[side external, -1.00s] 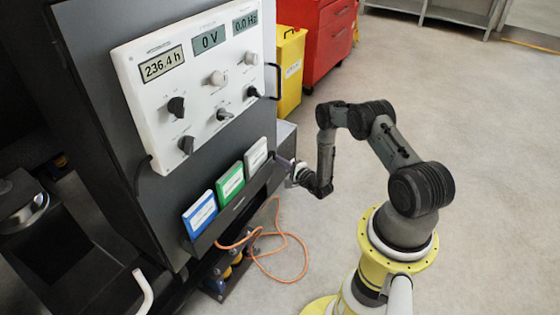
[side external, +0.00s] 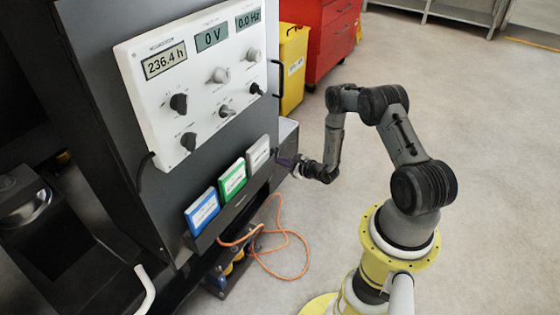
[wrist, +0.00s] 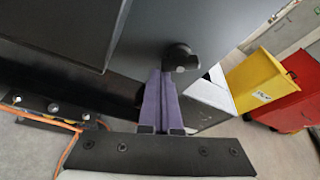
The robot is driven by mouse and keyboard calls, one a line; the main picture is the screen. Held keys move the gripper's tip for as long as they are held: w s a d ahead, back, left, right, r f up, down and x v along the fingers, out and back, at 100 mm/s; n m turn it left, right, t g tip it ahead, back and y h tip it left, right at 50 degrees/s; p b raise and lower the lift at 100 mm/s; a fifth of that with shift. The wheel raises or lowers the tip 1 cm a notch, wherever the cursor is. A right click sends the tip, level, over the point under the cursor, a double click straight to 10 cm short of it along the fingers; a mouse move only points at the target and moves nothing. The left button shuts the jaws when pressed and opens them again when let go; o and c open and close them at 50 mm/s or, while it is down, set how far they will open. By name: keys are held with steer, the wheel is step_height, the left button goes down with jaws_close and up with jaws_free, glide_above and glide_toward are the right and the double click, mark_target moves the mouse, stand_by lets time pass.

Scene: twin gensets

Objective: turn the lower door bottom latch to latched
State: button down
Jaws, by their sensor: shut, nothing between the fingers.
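A black rounded latch knob (wrist: 181,58) sits on the lower part of the dark grey door panel (wrist: 215,25) in the wrist view. My gripper (wrist: 161,74) has purple fingers, closed together and empty, with their tips just below and left of the knob. I cannot tell whether they touch it. In the side external view my gripper (side external: 284,162) is at the right lower edge of the genset cabinet, beside the white binder. The latch is not discernible in that view, and its exact turn angle is unclear.
A control panel (side external: 200,118) with knobs and displays is above blue, green and white binders (side external: 232,180). An orange cable (side external: 306,262) loops on the floor. A yellow bin (side external: 292,70) and red cabinet (side external: 332,35) stand behind. The floor right of my arm is clear.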

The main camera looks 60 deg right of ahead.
steer(key=m+y, duration=0.1)
steer(key=r+m+y, duration=0.1)
steer(key=m, duration=0.1)
steer(key=shift+a+m, duration=0.3)
steer(key=shift+a, duration=0.1)
stand_by(0.4)
stand_by(0.4)
